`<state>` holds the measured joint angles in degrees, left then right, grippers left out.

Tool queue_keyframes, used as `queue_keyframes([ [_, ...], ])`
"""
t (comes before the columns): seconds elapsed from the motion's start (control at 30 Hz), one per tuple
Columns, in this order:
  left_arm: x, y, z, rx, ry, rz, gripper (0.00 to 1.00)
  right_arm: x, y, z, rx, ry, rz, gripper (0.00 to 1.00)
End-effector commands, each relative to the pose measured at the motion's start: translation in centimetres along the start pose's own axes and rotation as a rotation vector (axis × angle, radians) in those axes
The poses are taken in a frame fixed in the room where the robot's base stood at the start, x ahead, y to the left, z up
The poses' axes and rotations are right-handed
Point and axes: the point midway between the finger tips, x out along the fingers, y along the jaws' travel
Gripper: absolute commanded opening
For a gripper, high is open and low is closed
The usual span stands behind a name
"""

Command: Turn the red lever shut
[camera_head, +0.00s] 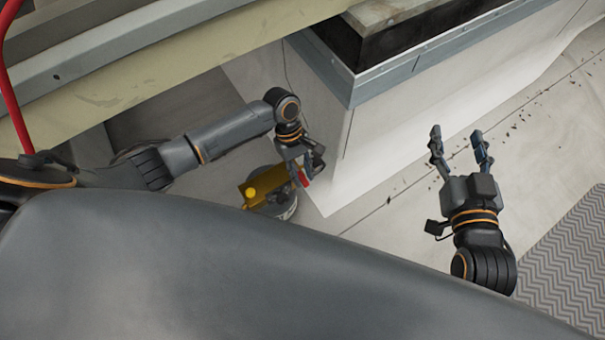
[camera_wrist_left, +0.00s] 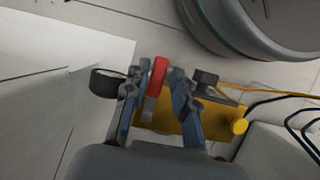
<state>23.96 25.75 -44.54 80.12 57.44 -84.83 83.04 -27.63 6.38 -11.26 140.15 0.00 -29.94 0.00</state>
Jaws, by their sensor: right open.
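The red lever (camera_wrist_left: 158,76) stands up between the fingers of my left gripper (camera_wrist_left: 155,82) in the left wrist view. It sits by a yellow valve body (camera_wrist_left: 182,122) with a round yellow knob (camera_wrist_left: 239,126). The fingers are drawn fairly close on both sides of the lever; I cannot tell whether both touch it. In the head view the lever (camera_head: 302,177) shows just below my left gripper (camera_head: 313,160), beside the yellow body (camera_head: 265,186). My right gripper (camera_head: 458,150) is open and empty, well to the right of the lever.
A large pale box-shaped unit (camera_head: 400,125) with a grey metal rim stands just behind and right of the valve. A beige beam (camera_head: 180,60) crosses the upper left. A grey ribbed mat (camera_head: 570,265) lies at the right. Cables (camera_wrist_left: 285,108) run beside the valve in the left wrist view.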

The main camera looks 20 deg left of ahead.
Motion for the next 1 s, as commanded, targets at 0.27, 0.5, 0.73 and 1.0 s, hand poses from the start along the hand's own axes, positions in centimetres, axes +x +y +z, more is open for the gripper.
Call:
queue_keyframes([
  [0.27,0.39,0.0,0.02,0.0,0.0,0.0,0.26,0.09,-0.12,-0.8,0.001,0.042,-0.003,0.58],
  [0.5,0.38,0.0,0.03,0.0,0.0,0.0,0.06,0.09,-0.12,-0.78,0.001,0.041,-0.002,0.58],
  [0.73,0.37,-0.01,0.03,0.001,0.0,0.0,0.0,0.08,-0.1,-0.77,0.001,0.041,-0.002,0.58],
  [1.0,0.29,0.0,0.08,-0.005,-0.001,0.002,0.0,-0.05,0.03,0.13,0.0,-0.015,0.001,0.58],
])
